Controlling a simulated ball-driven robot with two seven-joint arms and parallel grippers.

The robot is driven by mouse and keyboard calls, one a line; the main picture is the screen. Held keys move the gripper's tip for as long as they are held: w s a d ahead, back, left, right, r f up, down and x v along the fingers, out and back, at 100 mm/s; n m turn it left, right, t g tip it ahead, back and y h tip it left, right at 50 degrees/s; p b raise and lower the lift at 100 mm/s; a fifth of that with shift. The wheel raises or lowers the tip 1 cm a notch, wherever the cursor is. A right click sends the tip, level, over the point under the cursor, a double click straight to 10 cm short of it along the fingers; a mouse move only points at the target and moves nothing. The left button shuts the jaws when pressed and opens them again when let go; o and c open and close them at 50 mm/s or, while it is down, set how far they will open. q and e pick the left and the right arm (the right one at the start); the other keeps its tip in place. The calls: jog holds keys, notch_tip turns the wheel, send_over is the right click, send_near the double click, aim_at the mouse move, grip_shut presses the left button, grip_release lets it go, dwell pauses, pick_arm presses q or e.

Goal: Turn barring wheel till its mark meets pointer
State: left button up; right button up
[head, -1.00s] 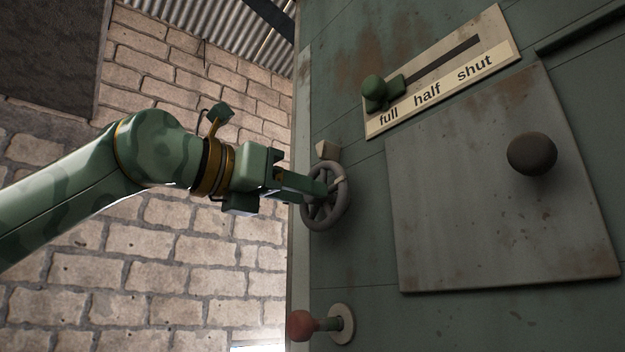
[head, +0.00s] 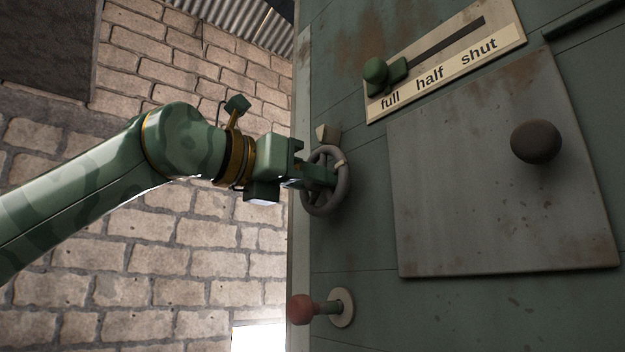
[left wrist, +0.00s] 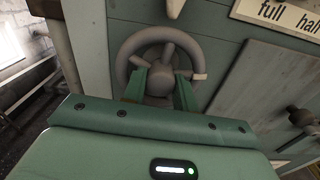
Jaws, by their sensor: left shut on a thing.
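The barring wheel (head: 346,192) is a grey spoked handwheel on the green panel. A pale mark (head: 340,162) sits on its rim at the upper right. In the left wrist view the wheel (left wrist: 124,62) faces me, with the mark (left wrist: 199,76) on the right side of the rim. The pale pointer (head: 326,132) is fixed above the wheel, and the mark is clearly apart from it. My left gripper (head: 326,176) reaches in from the left and is shut on the wheel's middle, one finger each side of the hub (left wrist: 160,80). My right gripper is not in view.
A red knob (head: 301,309) juts out below the wheel. A green slider handle (head: 377,73) stands at "full" on a labelled plate (head: 440,85). A grey door (head: 470,215) with a dark round knob (head: 537,142) is at the right. A brick wall (head: 170,260) is behind my arm.

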pick_arm(q)
jog(key=n+b, duration=0.2)
jog(key=n, duration=0.1)
jog(key=n+b, duration=0.2)
jog(key=n, duration=0.2)
jog(key=n+b, duration=0.1)
jog(key=n, duration=0.3)
jog(key=shift+r+n+b, duration=0.1)
jog(key=shift+n+b, duration=0.65)
jog(key=shift+n, duration=1.35)
jog(key=o, duration=0.7)
